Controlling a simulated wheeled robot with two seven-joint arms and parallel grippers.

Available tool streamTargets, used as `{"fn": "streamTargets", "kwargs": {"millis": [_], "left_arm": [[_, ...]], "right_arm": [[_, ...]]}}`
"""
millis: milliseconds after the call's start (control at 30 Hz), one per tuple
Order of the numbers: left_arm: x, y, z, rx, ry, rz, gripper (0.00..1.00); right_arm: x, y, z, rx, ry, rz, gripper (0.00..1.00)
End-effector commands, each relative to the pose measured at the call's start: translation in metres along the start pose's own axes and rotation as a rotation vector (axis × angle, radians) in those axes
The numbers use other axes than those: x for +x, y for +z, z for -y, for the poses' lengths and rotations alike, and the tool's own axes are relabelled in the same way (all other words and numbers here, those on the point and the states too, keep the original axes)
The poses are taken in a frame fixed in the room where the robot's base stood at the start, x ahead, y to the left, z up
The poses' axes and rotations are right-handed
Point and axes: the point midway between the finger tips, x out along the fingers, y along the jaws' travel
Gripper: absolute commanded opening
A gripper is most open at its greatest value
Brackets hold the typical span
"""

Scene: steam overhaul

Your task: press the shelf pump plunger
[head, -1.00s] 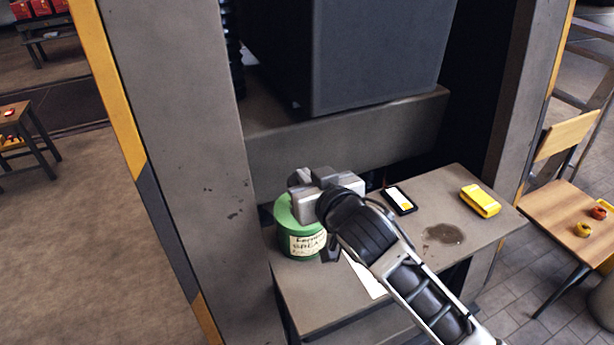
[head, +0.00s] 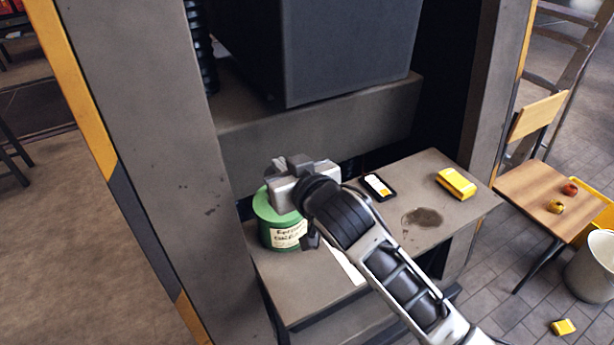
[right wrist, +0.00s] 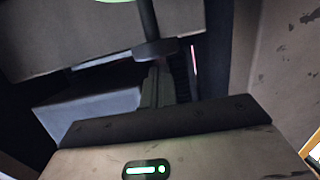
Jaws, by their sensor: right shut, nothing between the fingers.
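A green canister (head: 282,232) with a handwritten label stands upright on the grey shelf (head: 300,300). My right gripper (head: 283,168) is above the back of it, coming in from the lower right, and partly covers its top. In the head view the plunger is hidden. In the right wrist view a dark rod with a flat round knob (right wrist: 155,49) appears to be the plunger, with a green edge at the top. My right fingers (right wrist: 162,85) are shut and empty close to the knob; I cannot tell whether they touch. My left gripper is out of view.
A phone-like device (head: 378,186), a yellow case (head: 456,184) and a dark stain (head: 422,217) are on the shelf's right part. A big dark box (head: 345,50) hangs over the shelf. A grey pillar (head: 140,150) stands at the left.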

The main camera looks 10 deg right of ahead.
Motion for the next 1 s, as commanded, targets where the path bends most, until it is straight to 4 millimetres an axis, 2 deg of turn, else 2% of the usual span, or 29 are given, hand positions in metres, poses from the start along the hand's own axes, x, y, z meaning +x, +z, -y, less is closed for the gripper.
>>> {"fn": "streamTargets", "kwargs": {"millis": [33, 200, 400, 600, 1000], "left_arm": [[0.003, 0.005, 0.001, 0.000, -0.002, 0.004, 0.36], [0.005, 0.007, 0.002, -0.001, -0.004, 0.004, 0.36], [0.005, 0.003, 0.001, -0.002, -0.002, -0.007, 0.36], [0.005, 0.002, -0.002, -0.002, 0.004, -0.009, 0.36], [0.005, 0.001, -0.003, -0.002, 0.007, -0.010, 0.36]], "right_arm": [[-0.012, 0.003, 0.000, 0.001, -0.001, 0.000, 0.00], [-0.053, 0.002, 0.000, 0.000, -0.001, -0.002, 0.00], [-0.087, 0.001, 0.000, -0.001, 0.000, -0.004, 0.00], [-0.100, 0.000, 0.000, -0.001, 0.000, -0.005, 0.00], [-0.100, -0.001, 0.000, -0.001, 0.000, -0.006, 0.00]]}}
